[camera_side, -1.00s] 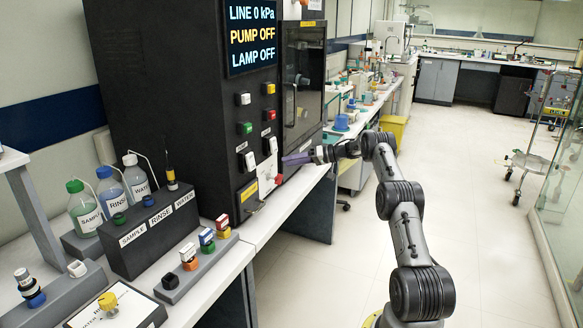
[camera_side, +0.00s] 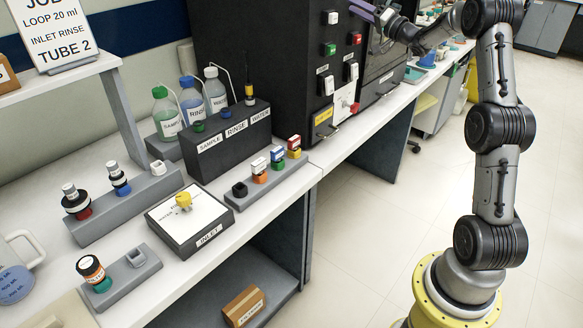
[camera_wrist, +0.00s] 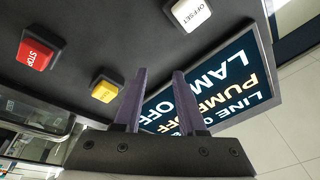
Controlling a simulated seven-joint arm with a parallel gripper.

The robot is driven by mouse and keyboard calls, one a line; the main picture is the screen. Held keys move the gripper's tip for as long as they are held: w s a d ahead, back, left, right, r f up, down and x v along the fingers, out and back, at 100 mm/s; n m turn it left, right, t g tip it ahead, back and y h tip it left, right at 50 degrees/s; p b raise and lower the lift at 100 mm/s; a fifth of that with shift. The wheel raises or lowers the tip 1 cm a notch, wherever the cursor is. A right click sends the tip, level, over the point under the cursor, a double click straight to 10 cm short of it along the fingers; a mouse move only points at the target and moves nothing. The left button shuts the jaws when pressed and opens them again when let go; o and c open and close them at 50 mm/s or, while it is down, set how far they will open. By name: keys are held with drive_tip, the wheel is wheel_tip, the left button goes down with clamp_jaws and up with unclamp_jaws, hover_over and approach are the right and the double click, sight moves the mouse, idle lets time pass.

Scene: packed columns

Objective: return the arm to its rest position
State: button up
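My gripper (camera_side: 372,14) is at the top edge of the side view, in front of the black cabinet's upper face. Its purple fingers also show in the wrist view (camera_wrist: 158,90), spread apart with nothing between them. My arm rises from its yellow base at the lower right of the side view and bends toward the cabinet at the top. Part of the gripper is cut off by the frame's top edge.
The black cabinet (camera_side: 262,40) carries several switches. In the wrist view, a red STOP button (camera_wrist: 36,53), a yellow button (camera_wrist: 105,91), a white OFFSET button (camera_wrist: 191,13) and the display (camera_wrist: 225,85) lie beyond the fingers. The bench (camera_side: 215,262) holds bottles and blocks. Floor between is clear.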

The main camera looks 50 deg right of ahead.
drive_tip(key=s+a+g+h, duration=0.6)
drive_tip(key=s+a+g, duration=0.2)
drive_tip(key=s+a, duration=0.5)
drive_tip(key=s+a+f+n+g+y, duration=0.3)
drive_tip(key=s+a+f, duration=0.4)
drive_tip(key=s+a, duration=0.4)
drive_tip(key=s+a+f+n+g+y, duration=0.4)
drive_tip(key=s+a+f+n, duration=0.3)
drive_tip(key=s+a, duration=0.5)
drive_tip(key=a+f, duration=0.1)
drive_tip(key=a, duration=0.2)
drive_tip(key=shift+a+n+y, duration=0.15)
drive_tip(key=shift+n+y, duration=0.25)
